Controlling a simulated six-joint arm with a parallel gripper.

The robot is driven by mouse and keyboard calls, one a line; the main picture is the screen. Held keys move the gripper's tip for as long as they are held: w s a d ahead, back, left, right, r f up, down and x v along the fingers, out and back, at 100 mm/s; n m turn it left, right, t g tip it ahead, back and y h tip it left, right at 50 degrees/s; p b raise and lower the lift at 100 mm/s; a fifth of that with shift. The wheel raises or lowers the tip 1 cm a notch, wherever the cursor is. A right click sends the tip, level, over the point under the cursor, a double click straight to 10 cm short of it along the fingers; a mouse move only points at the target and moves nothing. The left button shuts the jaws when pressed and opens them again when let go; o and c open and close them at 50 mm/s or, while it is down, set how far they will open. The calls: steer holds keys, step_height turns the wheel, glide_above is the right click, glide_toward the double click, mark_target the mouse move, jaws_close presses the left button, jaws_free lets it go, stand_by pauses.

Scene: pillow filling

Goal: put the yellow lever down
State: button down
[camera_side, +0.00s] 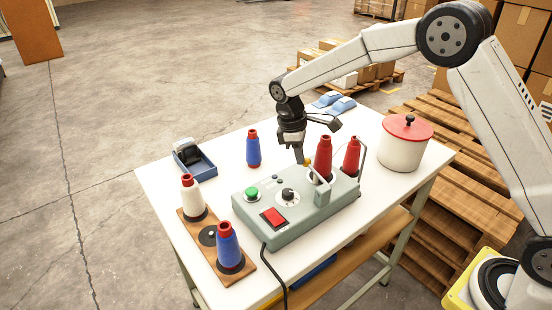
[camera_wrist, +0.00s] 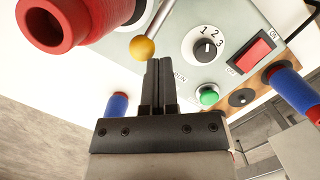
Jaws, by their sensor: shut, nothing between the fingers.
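The yellow lever shows in the wrist view as a yellow ball knob (camera_wrist: 143,47) on a thin metal rod that rises toward the top of the picture. In the side view its small yellow knob (camera_side: 307,162) is beside my fingertips, partly hard to make out. The lever belongs to the grey-green control box (camera_side: 290,229) on the white table. My gripper (camera_side: 299,161) is shut and empty above the box's back edge. In the wrist view its closed fingertips (camera_wrist: 160,62) are just below and right of the knob; I cannot tell if they touch.
Red cones (camera_side: 323,160) stand by the box's right end, one close to my gripper. The box has a green button (camera_side: 251,194), a dial and a red switch (camera_side: 273,217). A blue cone (camera_side: 253,148) stands behind; a red-lidded pot (camera_side: 404,146) is at right.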

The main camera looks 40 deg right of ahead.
steer(key=shift+s, duration=0.15)
stand_by(0.6)
steer(key=shift+s+r, duration=0.2)
steer(key=shift+s, duration=0.35)
steer(key=a+v, duration=0.3)
steer(key=v, duration=0.9)
stand_by(0.4)
